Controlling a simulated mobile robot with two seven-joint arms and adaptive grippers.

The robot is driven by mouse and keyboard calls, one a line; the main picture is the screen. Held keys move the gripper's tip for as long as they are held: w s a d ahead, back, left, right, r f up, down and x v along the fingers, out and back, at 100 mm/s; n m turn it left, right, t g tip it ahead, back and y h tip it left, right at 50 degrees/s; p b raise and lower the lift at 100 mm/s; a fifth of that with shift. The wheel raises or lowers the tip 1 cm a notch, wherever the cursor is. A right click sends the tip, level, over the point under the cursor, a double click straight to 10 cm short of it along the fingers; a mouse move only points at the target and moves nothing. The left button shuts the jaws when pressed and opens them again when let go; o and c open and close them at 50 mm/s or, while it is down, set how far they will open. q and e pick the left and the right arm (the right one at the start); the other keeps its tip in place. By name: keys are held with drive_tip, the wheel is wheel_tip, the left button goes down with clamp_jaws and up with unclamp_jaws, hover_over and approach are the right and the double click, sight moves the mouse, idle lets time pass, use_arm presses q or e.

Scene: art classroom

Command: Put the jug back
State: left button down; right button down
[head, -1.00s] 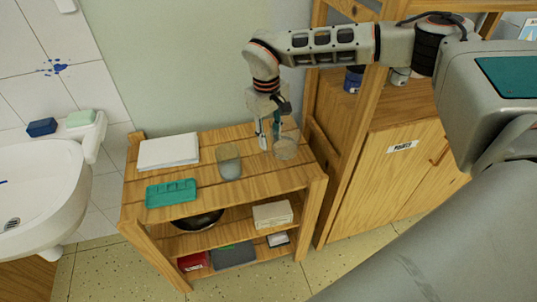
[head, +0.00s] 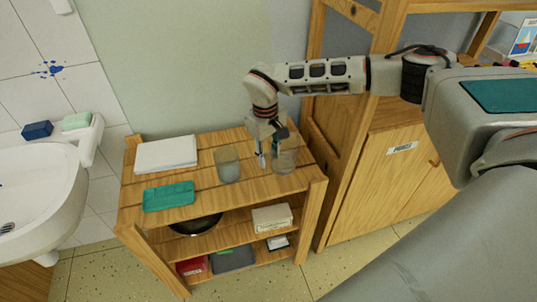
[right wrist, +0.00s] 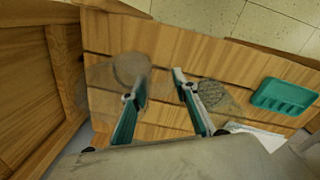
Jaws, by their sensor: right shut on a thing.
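A clear see-through jug (head: 287,158) is at the right end of the top of a low wooden shelf unit (head: 200,205), and looks upright. My right gripper (head: 268,156) is at its left side, shut on it, with the fingers pointing down. In the right wrist view the jug (right wrist: 112,78) shows as a faint clear shape by the left finger of my right gripper (right wrist: 158,85). The exact grip point is hard to see through the glass. I cannot tell whether the jug's base touches the boards. My left gripper is not in view.
A greyish tumbler (head: 228,166) stands just left of the gripper. A teal tray (head: 168,197) and a white paper stack (head: 166,154) lie further left. A tall wooden cabinet (head: 385,190) stands close on the right. The front boards of the top are mostly clear.

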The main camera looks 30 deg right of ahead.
drive_tip(key=c, duration=1.6)
unclamp_jaws()
use_arm(q)
drive_tip(key=shift+s+f, duration=0.1)
drive_tip(key=shift+s, duration=0.05)
use_arm(e)
drive_tip(key=shift+o, duration=0.2)
use_arm(q)
drive_tip(key=shift+s+f, duration=0.1)
drive_tip(key=shift+s, duration=0.05)
